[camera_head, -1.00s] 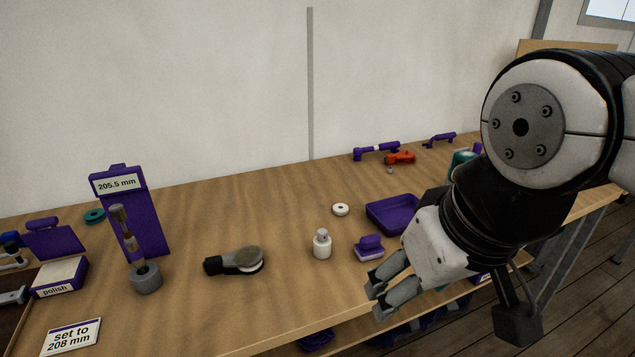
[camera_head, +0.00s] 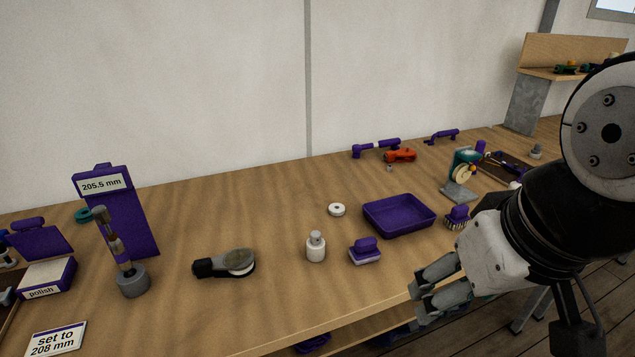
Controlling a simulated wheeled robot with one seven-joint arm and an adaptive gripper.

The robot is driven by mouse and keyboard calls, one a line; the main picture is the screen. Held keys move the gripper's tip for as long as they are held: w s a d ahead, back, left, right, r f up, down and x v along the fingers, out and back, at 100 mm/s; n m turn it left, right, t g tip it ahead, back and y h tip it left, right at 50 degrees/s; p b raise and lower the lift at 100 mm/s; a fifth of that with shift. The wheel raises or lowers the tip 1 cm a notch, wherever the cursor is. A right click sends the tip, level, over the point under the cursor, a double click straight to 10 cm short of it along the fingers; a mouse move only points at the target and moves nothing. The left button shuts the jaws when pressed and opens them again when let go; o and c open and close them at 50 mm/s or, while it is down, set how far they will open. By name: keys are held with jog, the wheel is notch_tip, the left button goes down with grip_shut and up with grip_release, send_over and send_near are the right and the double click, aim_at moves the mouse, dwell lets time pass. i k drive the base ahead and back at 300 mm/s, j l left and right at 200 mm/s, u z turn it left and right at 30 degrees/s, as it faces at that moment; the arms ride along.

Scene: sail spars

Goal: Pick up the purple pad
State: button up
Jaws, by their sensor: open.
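The purple pad (camera_head: 364,250) looks like a small block with a purple grip on top and a pale underside. It sits upright on the wooden bench, near the front edge, just right of a small white bottle (camera_head: 316,247). My gripper (camera_head: 416,300) is open and empty, to the right of the pad and nearer the bench's front edge. Its fingers point left and do not touch the pad. Nothing hides the pad.
A purple tray (camera_head: 399,228) lies behind and right of the pad. A purple brush (camera_head: 457,217) stands right of the tray. Bare bench surrounds the front.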

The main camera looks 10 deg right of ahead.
aim_at(364, 250)
jog(key=u, duration=1.45)
jog(key=z, duration=1.45)
jog(key=i+j, duration=0.15)
jog(key=j, duration=0.15)
jog(key=i+j+z, duration=0.1)
jog(key=j, duration=0.2)
jog(key=i+j, duration=0.15)
jog(key=j, duration=0.2)
jog(key=i+j+z, duration=0.1)
jog(key=j, duration=0.2)
